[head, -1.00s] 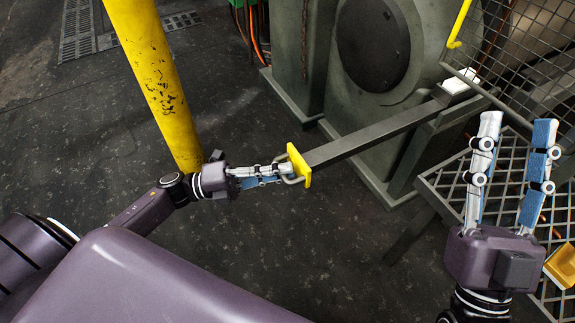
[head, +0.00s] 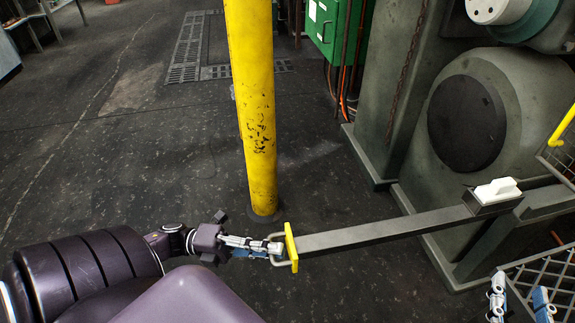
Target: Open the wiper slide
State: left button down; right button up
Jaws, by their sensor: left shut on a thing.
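The wiper slide (head: 390,232) is a long grey bar reaching out from the machine towards the left in the head view. Its outer end has a yellow plate (head: 291,248) with a metal loop handle (head: 276,248). A white block (head: 495,188) sits at its inner end, by the machine. My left gripper (head: 272,249) is shut on the loop handle, beside the yellow plate. My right gripper (head: 519,287) is at the lower right, its fingers apart and empty, away from the slide; its base is cut off by the frame edge.
A yellow post (head: 252,120) stands just behind my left gripper. The grey machine (head: 415,120) is at the right, with a green cabinet (head: 338,30) behind. A mesh platform (head: 545,272) is at the lower right. The floor at left is clear.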

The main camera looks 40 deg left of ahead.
pick_arm(q)
jog(key=shift+s+a, duration=0.25)
pick_arm(e)
jog(key=shift+f, duration=0.35)
pick_arm(q)
jog(key=c, duration=2)
grip_release()
jog(key=v, duration=1.2)
jog(key=shift+s, duration=0.1)
